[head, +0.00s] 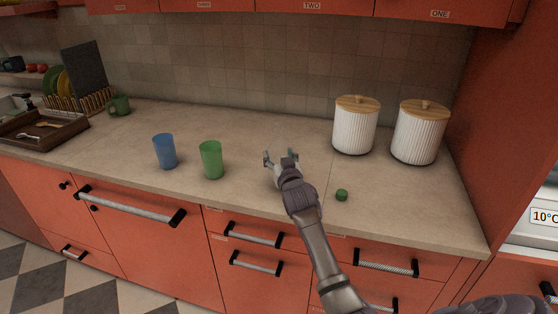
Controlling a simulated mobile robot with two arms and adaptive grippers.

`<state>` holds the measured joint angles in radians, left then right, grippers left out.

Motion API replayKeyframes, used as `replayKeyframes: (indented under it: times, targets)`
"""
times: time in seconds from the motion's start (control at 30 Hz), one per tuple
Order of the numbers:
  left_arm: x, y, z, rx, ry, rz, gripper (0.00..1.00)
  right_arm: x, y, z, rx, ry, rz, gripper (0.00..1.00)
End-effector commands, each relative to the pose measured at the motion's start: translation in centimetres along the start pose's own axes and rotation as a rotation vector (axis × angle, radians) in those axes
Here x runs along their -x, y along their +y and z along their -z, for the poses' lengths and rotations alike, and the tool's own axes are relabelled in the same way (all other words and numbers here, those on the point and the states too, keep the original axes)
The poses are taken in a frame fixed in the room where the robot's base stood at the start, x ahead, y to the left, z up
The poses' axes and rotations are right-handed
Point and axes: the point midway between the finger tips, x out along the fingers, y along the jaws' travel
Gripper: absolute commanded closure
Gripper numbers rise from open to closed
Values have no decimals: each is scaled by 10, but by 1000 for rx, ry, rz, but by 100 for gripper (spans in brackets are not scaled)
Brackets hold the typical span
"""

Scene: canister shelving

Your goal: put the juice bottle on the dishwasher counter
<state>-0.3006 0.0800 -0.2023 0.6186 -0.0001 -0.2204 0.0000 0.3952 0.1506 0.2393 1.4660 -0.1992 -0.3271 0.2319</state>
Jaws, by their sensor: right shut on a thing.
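My right gripper (281,158) reaches over the middle of the counter (120,145) from the bottom right. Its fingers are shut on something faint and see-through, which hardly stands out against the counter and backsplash. I cannot tell for sure whether this is the juice bottle, and no other bottle is plain in view. A small dark green round thing (342,195), like a cap, lies on the counter to the right of my right gripper. My left gripper is not in view. No dishwasher can be made out for certain.
A green cup (211,160) and a blue cup (165,151) stand left of my right gripper. Two white ribbed canisters with wooden lids (355,128) (418,135) stand at the back right. A dish rack (80,103), green mug (119,104) and brown tray (45,131) are far left.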

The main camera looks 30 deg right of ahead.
Motion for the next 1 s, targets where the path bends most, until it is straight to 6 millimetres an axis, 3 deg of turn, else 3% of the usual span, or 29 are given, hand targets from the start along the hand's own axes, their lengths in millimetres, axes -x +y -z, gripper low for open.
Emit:
replayKeyframes:
  times: [0.13,0.47,0.5,0.63,1.0]
  targets:
    - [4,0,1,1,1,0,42,0,0,-16,0,0,0,82]
    - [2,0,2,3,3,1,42,0,0,-20,0,1,0,82]
    - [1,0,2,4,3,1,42,0,0,-21,0,1,0,32]
    - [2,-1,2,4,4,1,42,0,0,-20,0,1,0,10]
    - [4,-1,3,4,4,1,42,0,0,-17,0,1,0,8]
